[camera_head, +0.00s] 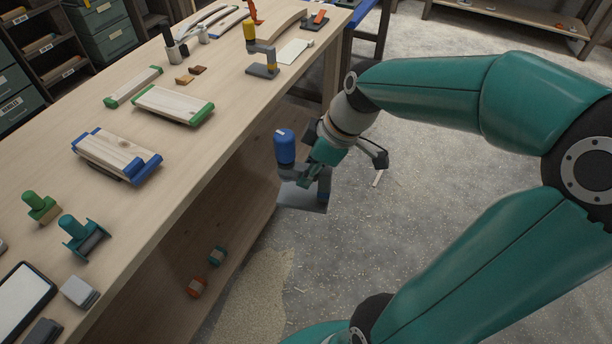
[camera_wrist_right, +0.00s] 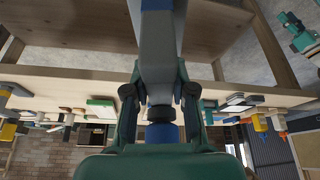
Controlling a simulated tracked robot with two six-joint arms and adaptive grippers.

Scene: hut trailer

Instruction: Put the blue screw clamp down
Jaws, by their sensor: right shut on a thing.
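The blue screw clamp has a blue handle (camera_head: 285,147) and a grey body with a flat grey plate (camera_head: 303,198). My right gripper (camera_head: 318,168) is shut on it and holds it off the right long side of the workbench, beside the edge and over the floor. The handle points up. In the right wrist view the clamp's grey body (camera_wrist_right: 158,50) runs between the two fingers of my right gripper (camera_wrist_right: 160,98), and its blue end shows below them. Part of the clamp is hidden by the gripper in the head view. My left gripper is not in view.
The workbench (camera_head: 215,150) holds a yellow-handled clamp (camera_head: 262,60), green-ended boards (camera_head: 172,104), a blue-ended board stack (camera_head: 116,156) and green and teal tools at the near left. Bare wood lies along the right edge.

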